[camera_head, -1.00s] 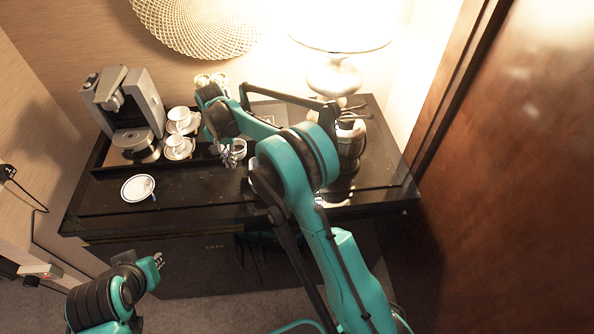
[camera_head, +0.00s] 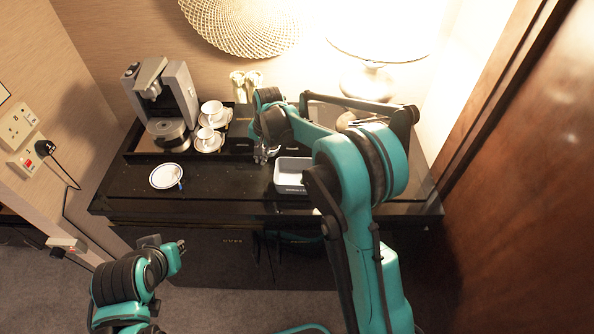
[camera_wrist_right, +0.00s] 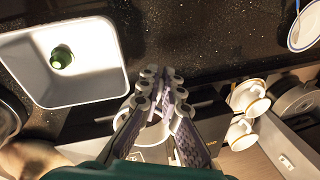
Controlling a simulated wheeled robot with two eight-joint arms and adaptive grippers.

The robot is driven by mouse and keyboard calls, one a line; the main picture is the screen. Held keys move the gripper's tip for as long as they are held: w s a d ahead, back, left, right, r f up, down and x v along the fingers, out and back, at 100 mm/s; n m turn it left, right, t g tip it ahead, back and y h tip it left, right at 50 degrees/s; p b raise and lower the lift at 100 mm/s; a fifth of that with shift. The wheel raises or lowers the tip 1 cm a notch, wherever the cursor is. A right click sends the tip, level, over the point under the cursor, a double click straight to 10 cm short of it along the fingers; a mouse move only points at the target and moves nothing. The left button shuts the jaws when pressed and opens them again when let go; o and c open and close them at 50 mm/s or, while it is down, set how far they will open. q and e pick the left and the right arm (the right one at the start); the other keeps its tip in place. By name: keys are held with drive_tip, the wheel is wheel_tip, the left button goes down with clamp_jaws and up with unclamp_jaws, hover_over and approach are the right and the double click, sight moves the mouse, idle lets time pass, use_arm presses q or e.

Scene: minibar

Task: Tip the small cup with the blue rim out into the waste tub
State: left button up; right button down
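A white round vessel (camera_wrist_right: 154,136) shows behind and between my right fingers in the right wrist view, partly covered. It may be the small cup, but no blue rim shows and the head view hides it. My right gripper (camera_head: 264,155) is above the counter, left of the white waste tub (camera_head: 291,187). In the right wrist view its fingertips (camera_wrist_right: 161,80) stand a little apart with no object clearly pinched. The waste tub (camera_wrist_right: 104,101) holds a green round item (camera_wrist_right: 61,57). My left gripper (camera_head: 180,247) hangs low before the counter, its fingers too small to read.
Two white cups on saucers (camera_head: 211,109) (camera_head: 206,134) stand on the black tray beside the coffee machine (camera_head: 162,95). A blue-rimmed dish (camera_head: 166,177) lies at the counter's front left. A lamp (camera_head: 368,82) stands at the back right.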

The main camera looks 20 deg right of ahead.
drive_tip(key=shift+s+d+f+t+y+b, duration=0.2)
drive_tip(key=shift+s+d+t+y+b, duration=0.25)
drive_tip(key=shift+s+d+t+y, duration=0.3)
drive_tip(key=shift+w+a, duration=0.1)
drive_tip(key=shift+w, duration=0.05)
drive_tip(key=shift+s+d+r+t+y, duration=0.1)
drive_tip(key=shift+s+d+t+y, duration=0.15)
drive_tip(key=shift+t+y, duration=0.1)
